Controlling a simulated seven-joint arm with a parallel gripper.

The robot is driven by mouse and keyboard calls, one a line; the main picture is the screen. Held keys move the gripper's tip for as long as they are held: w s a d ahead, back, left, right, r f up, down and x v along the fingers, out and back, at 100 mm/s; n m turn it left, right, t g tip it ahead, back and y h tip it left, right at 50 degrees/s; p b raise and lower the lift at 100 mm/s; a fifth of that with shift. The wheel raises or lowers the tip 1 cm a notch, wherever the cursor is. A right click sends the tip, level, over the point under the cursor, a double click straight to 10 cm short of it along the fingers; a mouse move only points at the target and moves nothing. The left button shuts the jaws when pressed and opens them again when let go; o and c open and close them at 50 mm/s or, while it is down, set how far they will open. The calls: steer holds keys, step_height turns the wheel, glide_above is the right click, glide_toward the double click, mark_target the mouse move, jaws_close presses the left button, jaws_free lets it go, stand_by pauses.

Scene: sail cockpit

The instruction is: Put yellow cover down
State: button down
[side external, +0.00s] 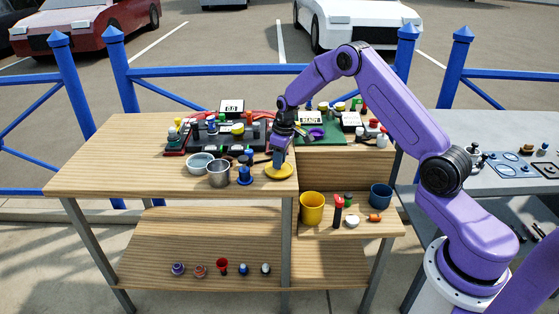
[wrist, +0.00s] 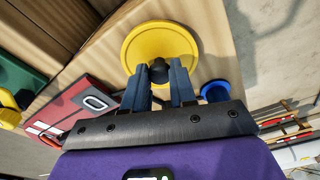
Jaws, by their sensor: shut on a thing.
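The yellow cover (side external: 279,171) is a round disc with a dark knob in its middle. In the side external view it is at the front right corner of the upper wooden table top. In the wrist view the yellow cover (wrist: 160,42) is straight ahead of my fingers. My gripper (wrist: 159,75) is shut on the dark knob, with one blue finger on each side. In the side external view my gripper (side external: 279,158) points down over the cover. I cannot tell whether the cover touches the table or hangs just above it.
A blue round piece (side external: 245,174) and a grey metal cup (side external: 219,173) stand left of the cover. A white bowl (side external: 200,162) is farther left. A yellow cup (side external: 312,208) stands on the lower shelf to the right. The table's front left is clear.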

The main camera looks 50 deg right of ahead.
steer(key=shift+f, duration=0.3)
steer(key=shift+f, duration=0.15)
steer(key=c, duration=0.9)
jaws_free()
